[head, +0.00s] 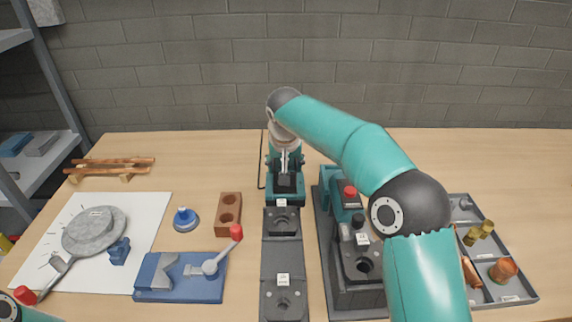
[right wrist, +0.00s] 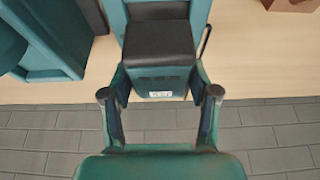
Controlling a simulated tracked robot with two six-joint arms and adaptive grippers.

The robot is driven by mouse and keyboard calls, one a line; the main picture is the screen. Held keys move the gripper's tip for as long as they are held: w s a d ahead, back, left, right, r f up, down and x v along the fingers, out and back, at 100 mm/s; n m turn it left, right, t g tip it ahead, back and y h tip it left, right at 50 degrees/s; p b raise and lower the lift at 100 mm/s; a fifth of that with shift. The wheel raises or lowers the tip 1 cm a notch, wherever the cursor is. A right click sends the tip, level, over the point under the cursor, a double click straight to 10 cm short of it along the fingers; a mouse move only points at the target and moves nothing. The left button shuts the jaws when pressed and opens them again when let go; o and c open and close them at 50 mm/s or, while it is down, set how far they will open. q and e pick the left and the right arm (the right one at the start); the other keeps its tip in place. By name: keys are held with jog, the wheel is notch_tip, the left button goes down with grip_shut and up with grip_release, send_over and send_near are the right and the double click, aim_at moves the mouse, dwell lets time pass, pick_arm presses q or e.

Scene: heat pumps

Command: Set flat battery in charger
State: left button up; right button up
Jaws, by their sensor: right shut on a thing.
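My right gripper (head: 285,166) points down at the far middle of the table, its arm arching in from the right. It is shut on a dark block, which I take for the flat battery (head: 286,181). In the right wrist view the fingers (right wrist: 160,110) flank this block (right wrist: 160,42), which has a black part and a small white label. A teal unit with a black cord, apparently the charger (head: 271,196), is around or just under the block. Whether the block is fully seated is hidden. My left gripper is not in view.
Two dark grey docks (head: 269,249) lie in front of the teal unit. A machine with a red button (head: 350,190) stands to the right, partly behind my arm. A blue lever fixture (head: 180,287), brown two-hole block (head: 228,207) and white sheet (head: 150,215) are left. A parts tray (head: 515,299) is right.

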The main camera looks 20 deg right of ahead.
jog(key=shift+f+b, duration=1.15)
jog(key=shift+f, duration=0.4)
jog(key=o, duration=1.5)
jog(key=shift+o, duration=0.2)
